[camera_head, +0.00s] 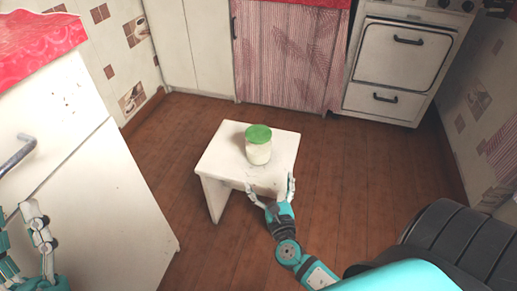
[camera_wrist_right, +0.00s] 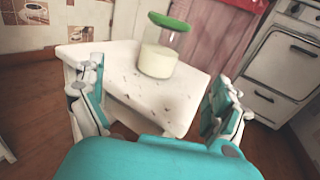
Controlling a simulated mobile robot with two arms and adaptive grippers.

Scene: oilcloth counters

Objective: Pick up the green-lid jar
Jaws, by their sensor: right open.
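The green-lid jar (camera_head: 258,147) stands upright on a small white stool (camera_head: 222,165). It has a green lid and pale contents, and it also shows in the right wrist view (camera_wrist_right: 160,60). My right gripper (camera_head: 271,185) is open and empty at the near edge of the stool, short of the jar. In the right wrist view its two fingers (camera_wrist_right: 158,100) are spread wide, with the jar beyond them, between their directions. My left gripper (camera_head: 35,222) is at the left edge of the head view, partly cut off, beside the white cabinet.
A white cabinet (camera_head: 105,205) with a red cloth on top stands at the left. A striped curtain (camera_head: 285,60) and a white oven (camera_head: 402,60) line the back. A dark ribbed object (camera_head: 460,245) is at the lower right. The wooden floor (camera_head: 370,165) around the stool is clear.

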